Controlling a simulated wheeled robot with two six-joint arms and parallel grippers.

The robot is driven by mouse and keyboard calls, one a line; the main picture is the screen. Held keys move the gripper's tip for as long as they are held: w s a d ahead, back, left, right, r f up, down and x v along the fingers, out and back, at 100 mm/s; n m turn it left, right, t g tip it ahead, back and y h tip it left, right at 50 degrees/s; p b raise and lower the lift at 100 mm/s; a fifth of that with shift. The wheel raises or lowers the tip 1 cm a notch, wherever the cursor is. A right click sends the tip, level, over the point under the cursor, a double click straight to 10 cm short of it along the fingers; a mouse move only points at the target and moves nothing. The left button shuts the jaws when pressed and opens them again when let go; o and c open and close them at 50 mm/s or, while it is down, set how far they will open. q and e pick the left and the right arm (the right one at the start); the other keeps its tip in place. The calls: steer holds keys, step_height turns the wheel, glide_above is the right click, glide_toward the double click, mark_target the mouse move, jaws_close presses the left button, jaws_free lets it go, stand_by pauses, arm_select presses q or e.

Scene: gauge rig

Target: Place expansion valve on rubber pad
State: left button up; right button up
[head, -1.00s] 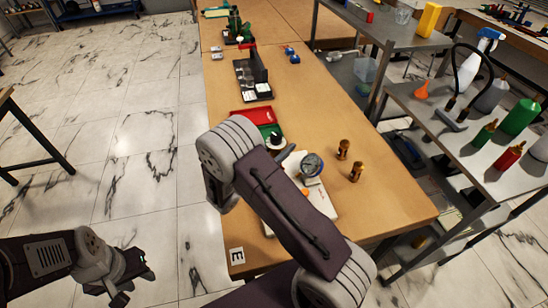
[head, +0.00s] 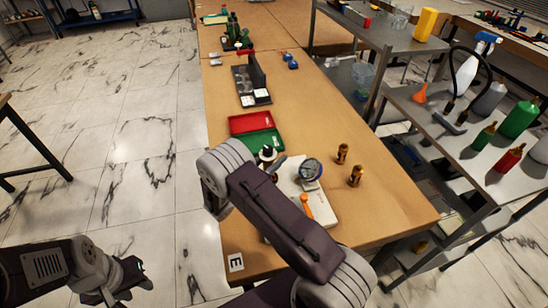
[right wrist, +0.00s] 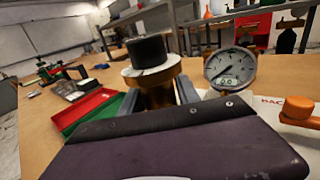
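A brass piece with a white disc and black top, likely the expansion valve, stands between my right gripper's fingers (right wrist: 158,98) in the right wrist view (right wrist: 152,66). The fingers press on its brass body from both sides. In the head view its black and white top (head: 267,153) shows beside my right arm, near the green tray; its lower part is hidden. I cannot pick out the rubber pad with certainty. My left gripper (head: 132,278) hangs over the floor at lower left, away from the table; its fingers are too dark to read.
A dial gauge (head: 310,170) stands by a white base with an orange handle (head: 306,204). Two brass fittings (head: 355,175) stand right of it. A red and green case (head: 252,123) lies behind the valve. A black organizer (head: 243,92) stands farther back. The table's right front is clear.

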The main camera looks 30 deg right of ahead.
steer(key=o, duration=0.3)
steer(key=shift+r, duration=0.3)
steer(key=v, duration=1.2)
steer(key=shift+f, duration=0.2)
